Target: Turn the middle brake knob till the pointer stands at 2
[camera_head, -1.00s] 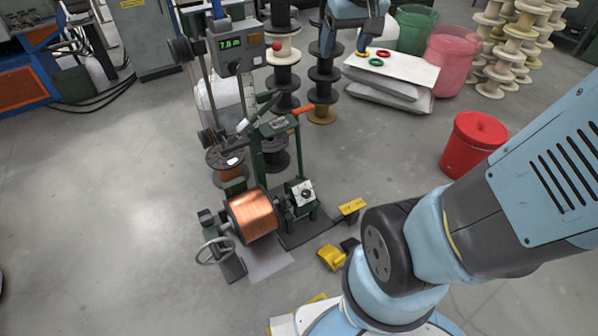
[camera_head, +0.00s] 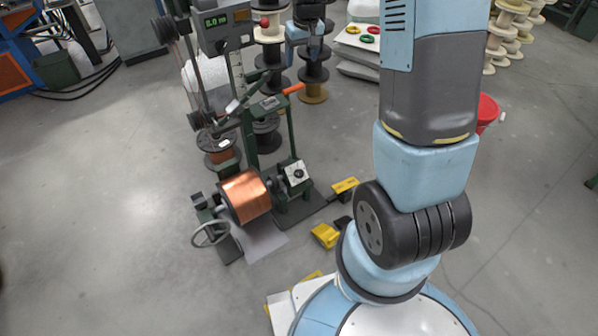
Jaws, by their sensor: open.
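The green winding machine (camera_head: 248,132) stands left of centre with a copper-wound spool (camera_head: 246,195) at its foot. A small white plate with a dark round part in its middle (camera_head: 296,174) sits on the block right of the spool. It may be a dial or knob; no pointer or numerals are readable, and I cannot tell which knob is the middle brake knob. My gripper (camera_head: 306,54) is at the top, right of the machine's upper part, in front of the dark stacked spools. It is open, with nothing seen between its fingers, and is well apart from the white plate.
A digital display (camera_head: 215,20) tops the machine. A red-handled lever (camera_head: 291,89) juts right below my gripper. A handwheel (camera_head: 210,234) and yellow pedals (camera_head: 325,236) lie low in front. Stacked dark spools (camera_head: 313,80) stand behind.

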